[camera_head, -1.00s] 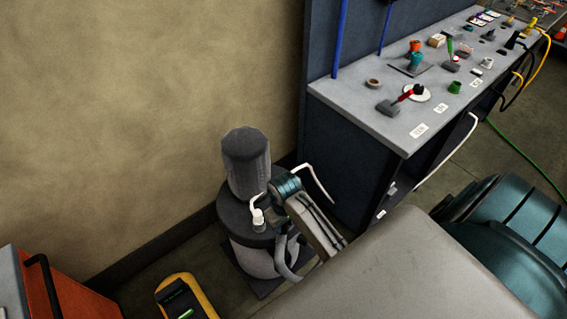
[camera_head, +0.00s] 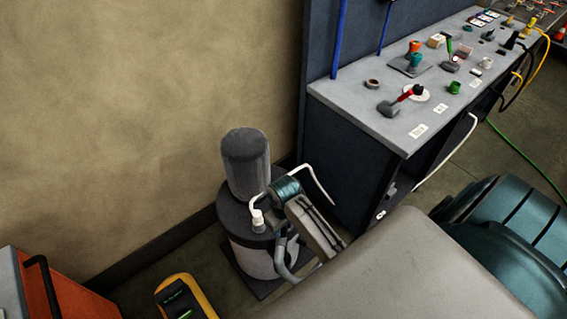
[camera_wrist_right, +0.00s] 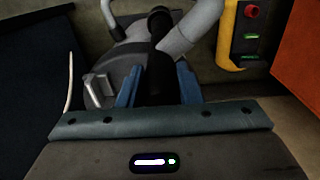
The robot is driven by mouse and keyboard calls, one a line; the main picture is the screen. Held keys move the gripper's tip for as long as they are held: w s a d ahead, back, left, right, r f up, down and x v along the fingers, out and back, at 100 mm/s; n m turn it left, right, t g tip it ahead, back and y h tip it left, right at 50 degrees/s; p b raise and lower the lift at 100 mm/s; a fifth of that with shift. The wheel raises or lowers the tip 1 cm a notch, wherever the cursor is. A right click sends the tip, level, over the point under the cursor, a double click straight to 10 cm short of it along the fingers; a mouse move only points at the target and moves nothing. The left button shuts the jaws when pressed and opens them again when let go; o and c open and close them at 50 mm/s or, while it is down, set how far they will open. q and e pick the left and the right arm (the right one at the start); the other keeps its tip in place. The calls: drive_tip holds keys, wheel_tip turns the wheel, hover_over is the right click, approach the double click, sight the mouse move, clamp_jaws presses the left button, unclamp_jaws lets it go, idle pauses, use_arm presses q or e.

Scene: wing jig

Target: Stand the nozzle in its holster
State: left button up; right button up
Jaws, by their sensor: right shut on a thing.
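My right gripper (camera_head: 286,189) is over the near side of a round drum (camera_head: 250,256). In the right wrist view its two blue fingers (camera_wrist_right: 158,80) are shut on the black nozzle (camera_wrist_right: 158,60), which extends beyond the fingertips toward the grey hose (camera_wrist_right: 196,30). A light grey bracket (camera_wrist_right: 98,88), possibly the holster, is on the drum to the left of the fingers; the nozzle appears beside it, not in it. In the head view the arm mostly hides the nozzle and bracket. My left gripper is not in view.
A tall dark cylinder (camera_head: 246,165) stands on the drum, close to the gripper. A grey workbench (camera_head: 372,118) with tools is at right. A yellow device (camera_head: 190,292) and an orange cabinet (camera_head: 70,293) are at lower left. The wall is behind.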

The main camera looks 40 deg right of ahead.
sight(284, 238)
drive_tip(key=shift+f+b, duration=0.55)
drive_tip(key=shift+f, duration=1.85)
drive_tip(key=shift+f+b, duration=0.7)
drive_tip(key=shift+f, duration=0.9)
drive_tip(key=o, duration=1.2)
wheel_tip(284, 238, up, 11)
drive_tip(key=shift+s+f+b, duration=0.1)
drive_tip(key=shift+b, duration=1)
